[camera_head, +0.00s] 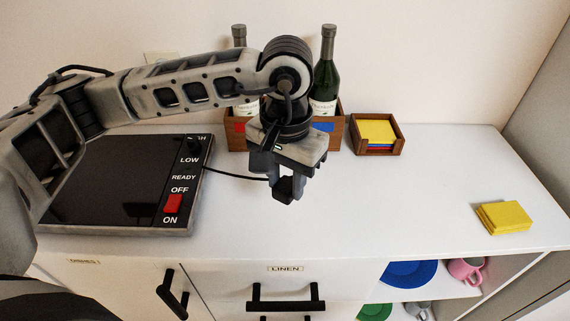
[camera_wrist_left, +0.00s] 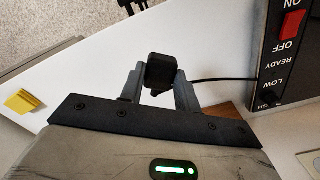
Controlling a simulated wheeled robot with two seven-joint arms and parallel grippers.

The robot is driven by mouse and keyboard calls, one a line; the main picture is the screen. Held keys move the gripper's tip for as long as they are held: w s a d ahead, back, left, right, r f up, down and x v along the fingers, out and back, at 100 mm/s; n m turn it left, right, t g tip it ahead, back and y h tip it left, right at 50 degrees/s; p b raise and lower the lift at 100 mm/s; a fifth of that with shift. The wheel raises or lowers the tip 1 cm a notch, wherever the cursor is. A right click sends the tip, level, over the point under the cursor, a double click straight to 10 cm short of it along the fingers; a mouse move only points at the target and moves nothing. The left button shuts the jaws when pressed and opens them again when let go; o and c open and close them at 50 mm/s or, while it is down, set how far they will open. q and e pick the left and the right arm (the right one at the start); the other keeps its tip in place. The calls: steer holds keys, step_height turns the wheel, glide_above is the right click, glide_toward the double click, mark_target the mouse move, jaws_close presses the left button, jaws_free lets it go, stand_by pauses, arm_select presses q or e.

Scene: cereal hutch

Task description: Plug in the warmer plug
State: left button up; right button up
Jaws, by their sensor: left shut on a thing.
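My left gripper (camera_head: 281,176) is shut on the black warmer plug (camera_head: 284,190), above the white countertop in front of the bottle crate. In the left wrist view, the plug (camera_wrist_left: 161,70) sits between the two fingertips (camera_wrist_left: 160,84). A thin black cord (camera_head: 236,175) runs from it left to the warmer (camera_head: 110,185), a flat black panel with a red ON/OFF switch (camera_head: 173,204). A pale plate (camera_head: 160,57) on the back wall, perhaps the outlet, is mostly hidden behind my left arm. My right gripper is not in view.
A wooden crate (camera_head: 236,135) with two bottles stands at the back behind my gripper. Right of it is a wooden tray (camera_head: 390,146) of coloured napkins. A yellow napkin stack (camera_head: 503,217) lies at right. The counter between is clear; drawers and open shelves are below.

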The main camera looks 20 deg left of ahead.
arm_select(q)
steer(key=d+r+m, duration=0.6)
steer(key=d+r, duration=0.1)
steer(key=d, duration=0.3)
steer(key=shift+s+d+r, duration=0.2)
steer(key=shift+s+d, duration=0.1)
steer(key=shift+s, duration=0.05)
steer(key=shift+m, duration=0.3)
steer(key=w+d+f+m, duration=0.3)
steer(key=d+f+m, duration=0.1)
steer(key=shift+w+f, duration=0.3)
steer(key=shift+w, duration=0.05)
steer(key=s+a+r+n, duration=0.4)
steer(key=a+r+n, duration=0.3)
steer(key=a+r, duration=0.1)
steer(key=shift+s+r+n, duration=0.3)
steer(key=shift+s+r, duration=0.1)
steer(key=shift+r, duration=0.2)
